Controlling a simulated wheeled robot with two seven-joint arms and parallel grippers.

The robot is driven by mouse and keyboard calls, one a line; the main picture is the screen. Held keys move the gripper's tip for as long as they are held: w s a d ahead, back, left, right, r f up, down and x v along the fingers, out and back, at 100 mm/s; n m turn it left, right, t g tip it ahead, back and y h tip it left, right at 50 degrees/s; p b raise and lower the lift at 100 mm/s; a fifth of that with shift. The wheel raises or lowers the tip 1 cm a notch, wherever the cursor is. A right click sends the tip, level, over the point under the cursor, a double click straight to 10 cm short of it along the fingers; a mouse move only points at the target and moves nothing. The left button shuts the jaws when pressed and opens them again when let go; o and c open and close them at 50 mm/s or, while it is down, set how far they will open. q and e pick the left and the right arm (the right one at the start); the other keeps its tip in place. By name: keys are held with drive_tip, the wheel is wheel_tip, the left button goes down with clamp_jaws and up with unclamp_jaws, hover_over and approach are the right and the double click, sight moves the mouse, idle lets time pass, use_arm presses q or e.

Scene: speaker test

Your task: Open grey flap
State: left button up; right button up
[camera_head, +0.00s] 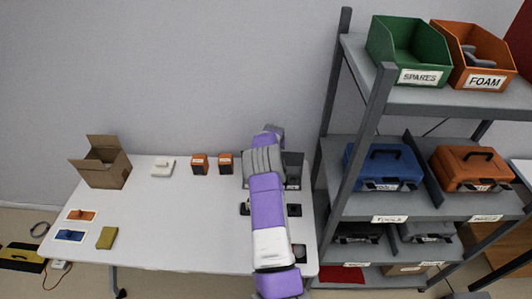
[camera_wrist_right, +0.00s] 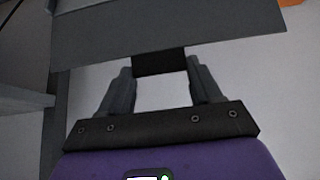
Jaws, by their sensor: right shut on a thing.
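The grey flap (camera_wrist_right: 165,32) is a wide flat panel across the top of the right wrist view. A short dark tab (camera_wrist_right: 158,62) shows at its lower edge. My right gripper (camera_wrist_right: 160,68) has its two fingers on either side of this tab and is shut on it. In the head view, a dark grey box (camera_head: 294,168) with a small label stands at the back right of the table, partly behind my purple right arm. That arm hides the gripper and the flap there. My left gripper is in neither view.
A grey shelf rack (camera_head: 377,105) with bins and tool cases stands close to the right of the table (camera_head: 180,220). Two orange boxes (camera_head: 200,164), a white device (camera_head: 163,166) and an open carton (camera_head: 105,168) are further left. The table's middle is clear.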

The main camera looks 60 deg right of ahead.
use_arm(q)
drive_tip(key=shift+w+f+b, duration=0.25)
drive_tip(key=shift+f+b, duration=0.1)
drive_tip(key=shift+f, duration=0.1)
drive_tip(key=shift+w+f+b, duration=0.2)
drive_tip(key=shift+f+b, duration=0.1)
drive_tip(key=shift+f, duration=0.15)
use_arm(e)
drive_tip(key=shift+w+d+r, duration=0.15)
drive_tip(key=shift+d, duration=0.25)
drive_tip(key=shift+w+d+r, duration=0.15)
drive_tip(key=shift+d, duration=0.25)
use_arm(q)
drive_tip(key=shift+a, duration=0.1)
use_arm(e)
drive_tip(key=o, duration=1.1)
drive_tip(key=shift+c, duration=0.2)
drive_tip(key=o, duration=0.5)
drive_tip(key=shift+d+f, duration=0.1)
drive_tip(key=shift+f, duration=0.15)
drive_tip(key=shift+c, duration=0.2)
drive_tip(key=shift+a+r, duration=0.1)
drive_tip(key=shift+a, duration=0.1)
